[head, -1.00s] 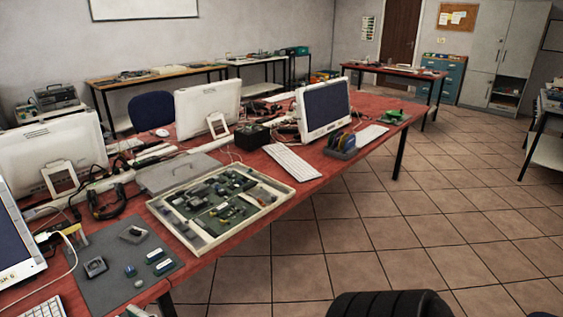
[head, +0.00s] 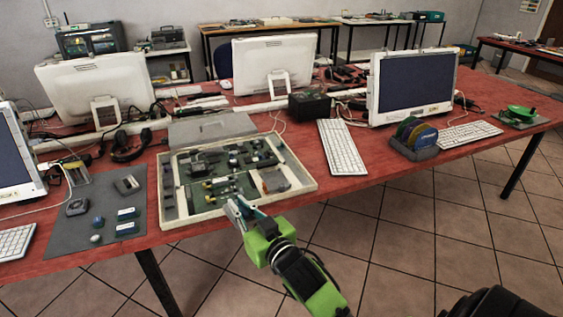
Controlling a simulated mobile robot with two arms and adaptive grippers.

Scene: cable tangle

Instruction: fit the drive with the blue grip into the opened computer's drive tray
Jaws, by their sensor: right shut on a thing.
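The opened computer (head: 165,205) lies flat on the red table as a shallow cream case, its boards and parts exposed. A brownish and grey bay (head: 272,180) shows at its right side; I cannot tell whether this is the drive tray. My right gripper (head: 238,208) is at the case's front edge, its fingers overlapping the rim in the picture. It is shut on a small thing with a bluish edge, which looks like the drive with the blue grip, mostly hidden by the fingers. I cannot tell whether it touches the case. My left gripper is out of view.
A grey mat (head: 88,243) with several small parts lies left of the case. A grey cover (head: 212,130) lies behind it. A keyboard (head: 341,147), a black box (head: 309,106), a spool rack (head: 416,141) and monitors (head: 412,85) stand around. Cables and headphones (head: 130,146) lie behind the mat.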

